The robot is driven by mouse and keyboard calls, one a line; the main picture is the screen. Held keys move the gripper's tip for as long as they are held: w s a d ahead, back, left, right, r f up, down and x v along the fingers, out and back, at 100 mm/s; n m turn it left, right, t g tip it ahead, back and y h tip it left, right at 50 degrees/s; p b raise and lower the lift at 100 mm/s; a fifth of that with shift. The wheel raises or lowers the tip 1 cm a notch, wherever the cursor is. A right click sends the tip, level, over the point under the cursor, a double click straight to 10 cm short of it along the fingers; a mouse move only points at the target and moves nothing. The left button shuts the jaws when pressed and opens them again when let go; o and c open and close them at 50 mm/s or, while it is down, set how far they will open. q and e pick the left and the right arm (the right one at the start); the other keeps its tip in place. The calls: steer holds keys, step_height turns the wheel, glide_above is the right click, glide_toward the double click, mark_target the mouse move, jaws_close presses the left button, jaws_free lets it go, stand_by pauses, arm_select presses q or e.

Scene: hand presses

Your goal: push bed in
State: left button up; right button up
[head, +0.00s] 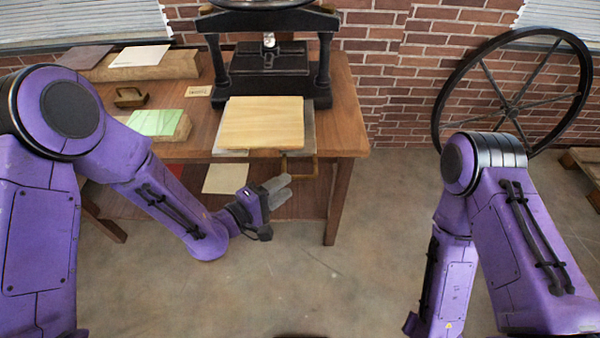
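A black press (268,75) stands on the wooden table by the brick wall. Its bed (309,135), a flat plate with a bar-like handle (316,165) at the front, sticks out of the press toward me. A light wooden board (262,122) lies on the bed. My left gripper (287,187) is just in front of and below the bed's front edge, apart from it as far as I can tell. Its grey fingers lie close together with nothing between them. My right arm shows at the right, but its gripper is outside the view.
The wooden table (345,115) also holds a block with papers (140,56), a green sheet on a block (155,122) and a small wooden-handled item (130,97). A sheet (225,179) lies on the lower shelf. A large spoked wheel (512,105) stands at right. Open floor lies between.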

mark_target(298, 178)
arm_select(q)
steer(key=p+x, duration=0.1)
steer(key=x, duration=0.5)
steer(key=shift+w+d+f, duration=0.1)
steer(key=shift+w+d, duration=0.1)
steer(key=shift+w, duration=0.05)
jaws_close()
